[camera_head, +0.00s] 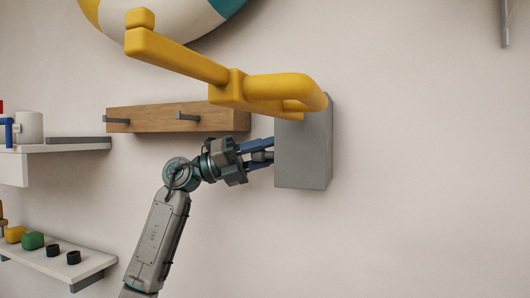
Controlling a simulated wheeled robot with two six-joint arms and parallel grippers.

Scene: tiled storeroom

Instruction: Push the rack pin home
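A grey block (302,155) is fixed to the wall right of centre. A thick yellow bent bar (285,90) with a squared arm reaching to the upper left sits at its top. I cannot tell for certain which part is the rack pin. My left gripper (268,149) points right, with its blue-and-dark fingertips right at the block's left side, under the yellow bar. Contact is unclear. The fingers are small and partly overlap, so I cannot tell their gap or whether anything is between them. My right gripper is out of view.
A wooden rail (155,119) with grey pegs is on the wall behind the yellow bar. At left, an upper shelf (13,168) holds a white cup (29,127); a lower shelf (92,263) holds small coloured items. The wall at right is mostly bare.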

